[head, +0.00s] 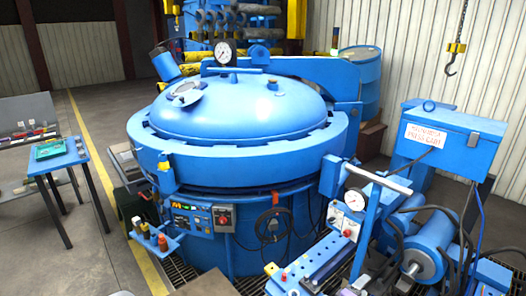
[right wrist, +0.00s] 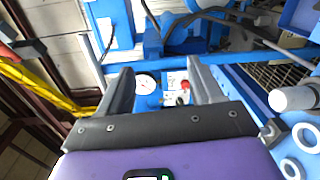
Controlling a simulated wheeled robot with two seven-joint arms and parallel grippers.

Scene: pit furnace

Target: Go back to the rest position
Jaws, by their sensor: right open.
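My right gripper shows in the right wrist view (right wrist: 160,72), with its two grey fingers spread wide apart and nothing held between them. Behind the gap is a panel with a white round gauge (right wrist: 147,83) and a red button (right wrist: 184,85). In the head view, dark grey parts that seem to be my right gripper (head: 377,266) are low right of centre, in front of the gauge (head: 355,200) and partly hard to make out. My left gripper is in neither view.
A large blue pit furnace (head: 250,160) with a closed domed lid fills the middle. A blue control box (head: 450,140) and cylinders (head: 425,250) crowd the right. A small blue table (head: 55,160) stands left. Open floor lies beside the yellow line (head: 105,190). A hook (head: 451,62) hangs upper right.

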